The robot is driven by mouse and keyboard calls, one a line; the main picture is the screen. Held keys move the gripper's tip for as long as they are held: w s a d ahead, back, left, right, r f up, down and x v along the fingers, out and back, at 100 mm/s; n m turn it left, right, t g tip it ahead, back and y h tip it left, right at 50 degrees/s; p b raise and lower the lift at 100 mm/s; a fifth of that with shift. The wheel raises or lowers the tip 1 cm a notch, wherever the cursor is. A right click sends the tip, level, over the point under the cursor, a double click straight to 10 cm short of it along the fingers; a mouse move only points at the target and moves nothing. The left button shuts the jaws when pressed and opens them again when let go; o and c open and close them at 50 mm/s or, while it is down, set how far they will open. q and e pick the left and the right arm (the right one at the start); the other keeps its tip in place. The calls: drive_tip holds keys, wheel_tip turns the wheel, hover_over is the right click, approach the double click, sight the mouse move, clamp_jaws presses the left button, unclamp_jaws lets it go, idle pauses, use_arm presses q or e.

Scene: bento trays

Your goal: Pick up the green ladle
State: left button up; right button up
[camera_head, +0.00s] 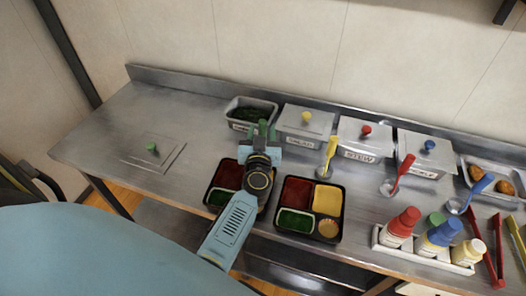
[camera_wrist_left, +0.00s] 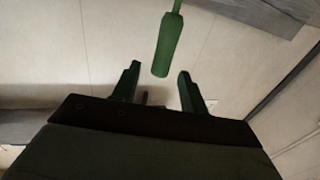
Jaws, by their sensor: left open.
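The green ladle's handle (camera_wrist_left: 168,42) shows in the left wrist view, coming down from the top edge. Its lower end sits between and slightly beyond the fingertips, and I see no contact. My left gripper (camera_wrist_left: 158,76) is open and empty around that end. In the head view my left gripper (camera_head: 266,133) is in front of the steel bin of greens, above the back of the left bento tray. The ladle is largely hidden there; I cannot clearly separate its handle from the green fingers. My right gripper is not in view.
The open bin of greens (camera_head: 231,108) stands by lidded bins (camera_head: 298,132). Yellow (camera_head: 328,152), red (camera_head: 401,171) and blue (camera_head: 475,190) ladles stand to the right. Two bento trays (camera_head: 284,233) and a bottle rack (camera_head: 419,263) are in front. A green-knobbed lid (camera_head: 170,162) lies left.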

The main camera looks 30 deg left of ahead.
sight(262, 126)
use_arm(q)
drive_tip(key=x, duration=0.3)
drive_tip(key=shift+w+a+b, duration=0.2)
drive_tip(key=shift+w+b, duration=0.1)
drive_tip(key=shift+w, duration=0.05)
drive_tip(key=shift+r, duration=0.1)
clamp_jaws()
